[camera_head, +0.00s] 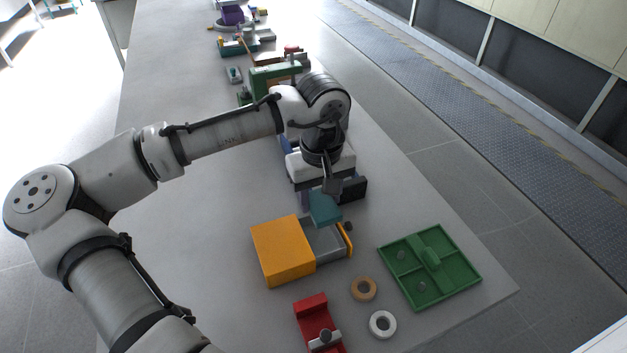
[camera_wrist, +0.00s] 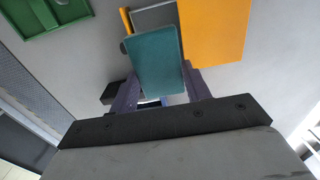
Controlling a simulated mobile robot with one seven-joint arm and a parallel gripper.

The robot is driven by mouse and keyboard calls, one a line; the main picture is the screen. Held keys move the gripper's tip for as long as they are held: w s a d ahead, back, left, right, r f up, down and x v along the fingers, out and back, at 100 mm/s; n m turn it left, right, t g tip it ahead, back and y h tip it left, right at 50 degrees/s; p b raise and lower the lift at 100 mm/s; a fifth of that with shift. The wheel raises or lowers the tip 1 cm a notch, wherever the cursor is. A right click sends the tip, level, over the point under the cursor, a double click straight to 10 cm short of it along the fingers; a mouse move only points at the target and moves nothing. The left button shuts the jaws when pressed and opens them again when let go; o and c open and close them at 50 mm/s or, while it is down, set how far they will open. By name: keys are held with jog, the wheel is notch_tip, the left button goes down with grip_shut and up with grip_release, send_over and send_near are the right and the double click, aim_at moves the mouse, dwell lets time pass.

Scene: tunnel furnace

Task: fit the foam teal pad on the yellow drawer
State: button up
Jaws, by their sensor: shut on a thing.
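The teal foam pad (camera_head: 324,208) is held by my gripper (camera_head: 322,198), above the far side of the open drawer. In the wrist view the pad (camera_wrist: 156,60) sits between the two purple fingers of my gripper (camera_wrist: 160,88). The yellow drawer unit (camera_head: 282,250) stands on the table with its grey drawer (camera_head: 328,243) pulled out to the right. In the wrist view the unit (camera_wrist: 213,30) lies right of the pad, and the pad hides part of the drawer. I cannot tell whether pad and drawer touch.
A green compartment tray (camera_head: 462,268) is right of the drawer. A tan ring (camera_head: 363,278), a white ring (camera_head: 372,325) and a red holder (camera_head: 312,310) lie in front. A black block (camera_head: 353,189) is beside my gripper. Several items stand farther back; the table's left side is clear.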

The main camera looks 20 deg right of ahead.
jog(key=shift+s+f+b, duration=0.15)
jog(key=shift+f+b, duration=0.35)
jog(key=shift+b, duration=0.05)
jog(key=shift+f+b, duration=1.5)
jog(key=shift+f, duration=0.1)
jog(key=shift+s+p, duration=0.2)
jog(key=shift+p, duration=0.3)
jog(key=shift+f+b, duration=0.45)
jog(key=shift+f, duration=0.3)
dwell(0.6)
jog(key=o, duration=1)
jog(key=shift+d, duration=0.1)
jog(key=shift+a, duration=0.2)
jog(key=shift+c, duration=1.3)
